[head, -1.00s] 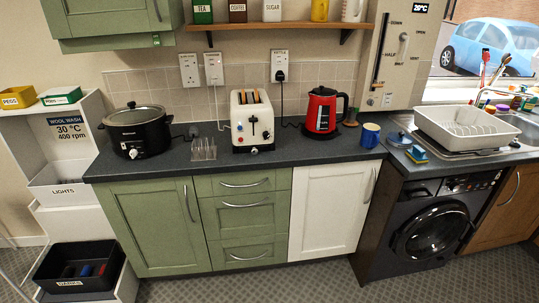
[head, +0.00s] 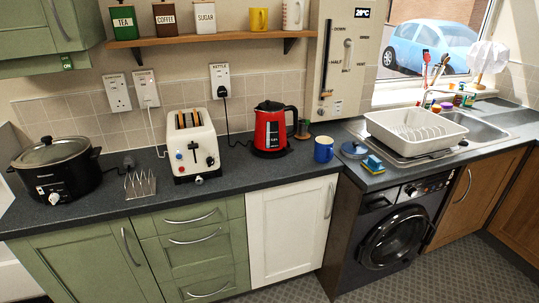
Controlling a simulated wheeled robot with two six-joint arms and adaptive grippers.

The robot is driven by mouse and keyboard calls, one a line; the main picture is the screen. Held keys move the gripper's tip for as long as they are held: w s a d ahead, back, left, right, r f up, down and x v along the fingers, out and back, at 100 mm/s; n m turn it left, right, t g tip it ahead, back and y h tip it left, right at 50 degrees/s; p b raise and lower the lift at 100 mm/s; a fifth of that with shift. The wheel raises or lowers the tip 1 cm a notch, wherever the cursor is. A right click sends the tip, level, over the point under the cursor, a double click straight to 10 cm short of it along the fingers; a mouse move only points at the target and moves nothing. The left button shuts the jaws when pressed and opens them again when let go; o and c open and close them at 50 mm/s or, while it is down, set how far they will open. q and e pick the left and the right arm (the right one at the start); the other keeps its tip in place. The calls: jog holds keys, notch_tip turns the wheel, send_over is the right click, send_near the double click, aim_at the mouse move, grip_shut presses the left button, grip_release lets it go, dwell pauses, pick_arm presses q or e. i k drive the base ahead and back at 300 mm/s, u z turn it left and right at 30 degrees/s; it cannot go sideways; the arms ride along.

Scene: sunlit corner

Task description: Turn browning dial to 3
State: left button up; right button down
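The cream toaster (head: 188,146) stands on the dark worktop in the head view, left of the red kettle. Two slices of bread show in its top slots. Its front has a dark lever and small coloured buttons. A small round dial (head: 199,180) sits low on the front; its numbers are too small to read. Neither of my grippers is in view.
A black slow cooker (head: 56,170) and a wire toast rack (head: 140,184) stand left of the toaster. The red kettle (head: 269,129), blue mug (head: 323,149) and white dish rack (head: 415,131) stand to the right. A shelf (head: 205,39) hangs above. Worktop between toaster and kettle is clear.

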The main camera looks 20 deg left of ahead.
aim_at(210, 161)
jog(key=z, duration=0.25)
jog(key=i, duration=1.45)
jog(key=u, duration=0.75)
